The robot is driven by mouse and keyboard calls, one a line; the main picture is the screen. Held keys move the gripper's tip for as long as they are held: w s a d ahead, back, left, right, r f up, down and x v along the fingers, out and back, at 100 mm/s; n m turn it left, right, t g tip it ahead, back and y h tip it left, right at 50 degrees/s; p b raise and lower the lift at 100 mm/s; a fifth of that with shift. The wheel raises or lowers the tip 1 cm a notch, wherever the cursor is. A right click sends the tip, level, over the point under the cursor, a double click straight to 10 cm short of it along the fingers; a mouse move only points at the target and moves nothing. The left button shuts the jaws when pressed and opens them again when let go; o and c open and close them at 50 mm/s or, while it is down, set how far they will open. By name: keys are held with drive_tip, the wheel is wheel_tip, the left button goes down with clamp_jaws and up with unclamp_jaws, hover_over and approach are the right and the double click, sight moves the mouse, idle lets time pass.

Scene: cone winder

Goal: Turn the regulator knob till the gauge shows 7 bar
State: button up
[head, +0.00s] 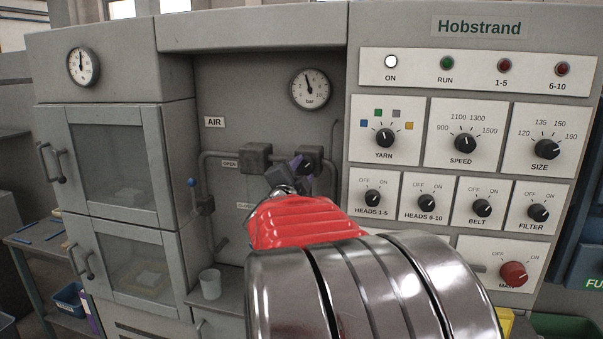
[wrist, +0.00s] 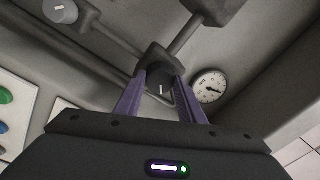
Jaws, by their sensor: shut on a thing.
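The pressure gauge (head: 310,88) is on the recessed panel under the hood, a white dial marked bar. Its needle points almost straight up, slightly left; the small figures are hard to read. The gauge also shows in the wrist view (wrist: 209,87), right of my fingers. The regulator knob (wrist: 158,89) is dark with a white mark on its face. My gripper (wrist: 159,93) is shut on it, one purple finger on each side. In the head view my gripper (head: 303,170) is at the regulator on the pipe, and my arm hides part of it.
A grey cup (head: 210,284) stands on the ledge below. The switch panel (head: 440,215) is close on the right, partly behind my arm. Another gauge (head: 83,67) is at upper left.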

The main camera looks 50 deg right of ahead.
drive_tip(key=m, duration=0.6)
drive_tip(key=shift+s+d+g, duration=0.1)
drive_tip(key=shift+g, duration=0.2)
drive_tip(key=m, duration=0.5)
drive_tip(key=shift+g, duration=0.3)
drive_tip(key=shift+f, duration=0.1)
drive_tip(key=o, duration=1)
drive_tip(key=shift+o, duration=0.2)
drive_tip(key=shift+a, duration=0.2)
